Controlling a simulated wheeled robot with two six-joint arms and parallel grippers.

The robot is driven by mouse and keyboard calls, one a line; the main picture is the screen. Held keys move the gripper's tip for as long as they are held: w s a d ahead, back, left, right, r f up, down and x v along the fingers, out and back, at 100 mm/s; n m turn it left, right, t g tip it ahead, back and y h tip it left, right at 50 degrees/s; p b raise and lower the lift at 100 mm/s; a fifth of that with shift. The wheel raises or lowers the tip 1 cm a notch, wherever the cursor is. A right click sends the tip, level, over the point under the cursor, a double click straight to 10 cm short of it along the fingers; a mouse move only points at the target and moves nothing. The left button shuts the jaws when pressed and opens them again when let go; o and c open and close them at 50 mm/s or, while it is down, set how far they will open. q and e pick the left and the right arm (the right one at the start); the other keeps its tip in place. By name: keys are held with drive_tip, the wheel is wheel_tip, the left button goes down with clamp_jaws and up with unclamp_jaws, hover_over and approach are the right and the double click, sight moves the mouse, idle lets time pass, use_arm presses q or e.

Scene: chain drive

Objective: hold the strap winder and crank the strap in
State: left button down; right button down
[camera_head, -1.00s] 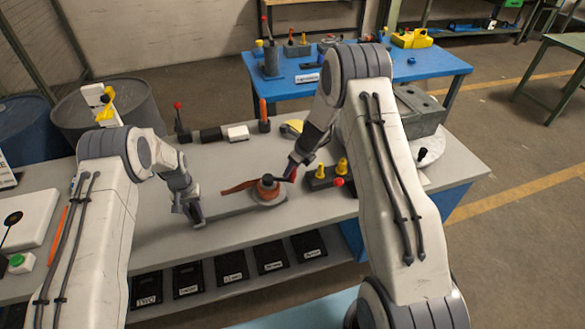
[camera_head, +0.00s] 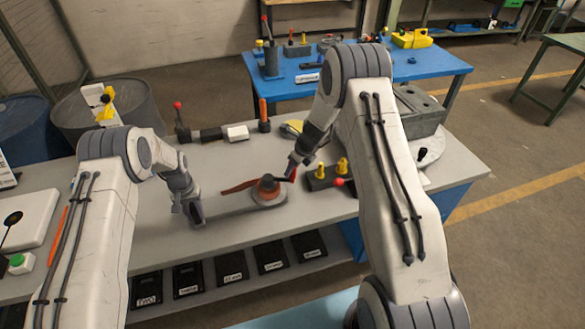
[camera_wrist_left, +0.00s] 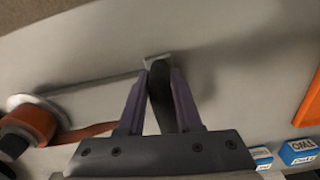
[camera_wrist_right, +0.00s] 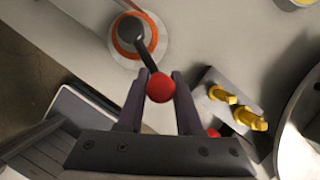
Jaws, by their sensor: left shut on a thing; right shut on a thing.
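The strap winder lies on the grey bench, a flat grey plate (camera_head: 240,203) with a spool of orange-brown strap (camera_head: 268,188) at its right end. A loose strap tail (camera_head: 238,187) runs off to the left. My left gripper (camera_head: 194,212) is shut on the dark upright handle at the winder's left end; the handle (camera_wrist_left: 162,95) stands between the fingers in the left wrist view. My right gripper (camera_wrist_right: 159,88) is shut on the red knob (camera_wrist_right: 160,87) of the black crank arm (camera_wrist_right: 144,48), which points from the spool towards the right in the head view.
A dark block with yellow knobs (camera_head: 322,181) stands close to the right of my right gripper. Black and white blocks and a red-tipped lever (camera_head: 178,106) stand at the back of the bench. A grey machine with a round plate (camera_head: 440,155) is further right.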

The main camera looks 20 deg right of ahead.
idle(0.8)
drive_tip(key=s+a+m+h, duration=0.5)
drive_tip(key=a+m, duration=0.4)
drive_tip(key=m, duration=0.5)
drive_tip(key=w+a+m+g+h, duration=0.1)
drive_tip(key=w+a+m, duration=0.3)
drive_tip(key=w+a, duration=0.2)
drive_tip(key=shift+a, duration=0.4)
idle(0.5)
drive_tip(key=shift+d, duration=0.2)
idle(0.9)
